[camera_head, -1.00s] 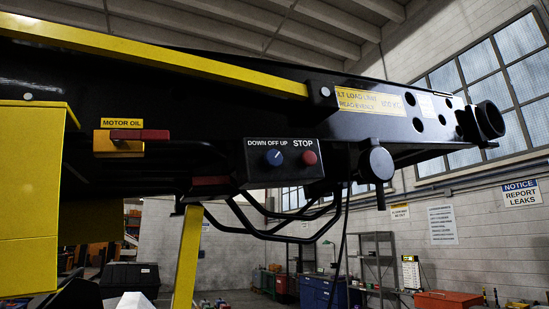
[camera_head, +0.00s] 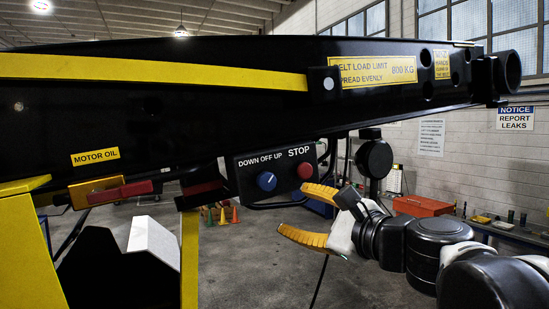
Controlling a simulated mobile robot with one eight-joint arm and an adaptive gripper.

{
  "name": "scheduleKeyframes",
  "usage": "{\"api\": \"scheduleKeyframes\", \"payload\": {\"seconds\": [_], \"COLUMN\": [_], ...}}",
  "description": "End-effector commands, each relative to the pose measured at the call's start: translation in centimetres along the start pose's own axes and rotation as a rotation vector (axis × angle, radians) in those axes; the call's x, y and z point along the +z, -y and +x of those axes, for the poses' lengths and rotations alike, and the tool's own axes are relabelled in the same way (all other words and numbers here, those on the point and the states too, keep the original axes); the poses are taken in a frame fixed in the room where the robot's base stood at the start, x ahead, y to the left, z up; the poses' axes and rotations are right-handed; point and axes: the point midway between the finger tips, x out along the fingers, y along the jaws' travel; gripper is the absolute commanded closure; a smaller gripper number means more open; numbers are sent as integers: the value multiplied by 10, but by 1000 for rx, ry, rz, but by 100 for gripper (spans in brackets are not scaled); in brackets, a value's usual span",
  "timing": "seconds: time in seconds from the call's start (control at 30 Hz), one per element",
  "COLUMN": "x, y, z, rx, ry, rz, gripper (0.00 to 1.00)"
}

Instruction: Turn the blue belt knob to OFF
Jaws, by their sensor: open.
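The blue belt knob (camera_head: 267,181) sits on a small black control panel (camera_head: 245,190) under the loader boom, below the label "DOWN OFF UP". Its white pointer mark tilts and is too small to read surely. A red STOP button (camera_head: 305,171) is just right of the knob. My gripper (camera_head: 298,212) has yellow fingers and is open and empty. It reaches in from the right, below and right of the panel, with its fingers toward the knob. The fingers look apart from the knob.
The black boom (camera_head: 200,95) with a yellow rail (camera_head: 150,68) spans above the panel. A red handle (camera_head: 120,192) under the "MOTOR OIL" label (camera_head: 95,157) and a yellow post (camera_head: 190,255) stand left. A black round fitting (camera_head: 374,158) hangs right of the panel.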

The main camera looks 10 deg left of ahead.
Motion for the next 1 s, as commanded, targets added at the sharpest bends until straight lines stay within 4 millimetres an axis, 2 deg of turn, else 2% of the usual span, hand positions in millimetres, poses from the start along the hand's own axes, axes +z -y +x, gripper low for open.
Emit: {"api": "scheduleKeyframes", "payload": {"seconds": [0.03,0.17,0.37,0.7,0.83,1.0], "x": [12,19,20,22,21,20], "y": [18,31,32,34,35,34], "z": [4,9,35,98,111,116], "rx": [-15,-39,-40,-40,-41,-41], "ry": [10,23,26,26,24,24], "rz": [43,108,115,113,112,112], "gripper": [40,40,40,40,40,40]}}
